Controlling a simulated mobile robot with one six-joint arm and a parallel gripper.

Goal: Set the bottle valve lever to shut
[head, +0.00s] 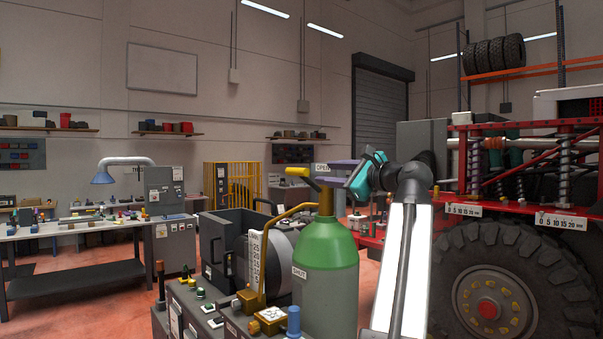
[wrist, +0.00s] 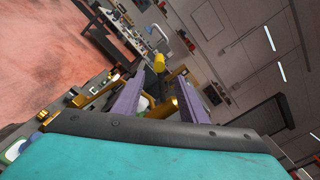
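The gas bottle (head: 325,262), green at the shoulder and grey-green below, stands upright in the middle of the head view. A yellow valve body (head: 326,202) sits on its top. The valve lever has a yellow knob (head: 298,172) and a dark bar, and points left near the OPEN label (head: 322,168). A SHUT label (head: 299,272) is lower, in front of the bottle's left side. My gripper (head: 325,173) is at the valve top, its purple fingers pointing left. In the wrist view the fingers (wrist: 161,77) are apart, with the yellow knob (wrist: 160,59) just beyond their tips. Contact with the lever cannot be told.
A bent yellow pipe (head: 262,255) and a control panel (head: 215,315) with knobs stand left of the bottle. The truck's large wheel (head: 488,300) is at the right. A workbench (head: 80,232) stands farther left, across open floor.

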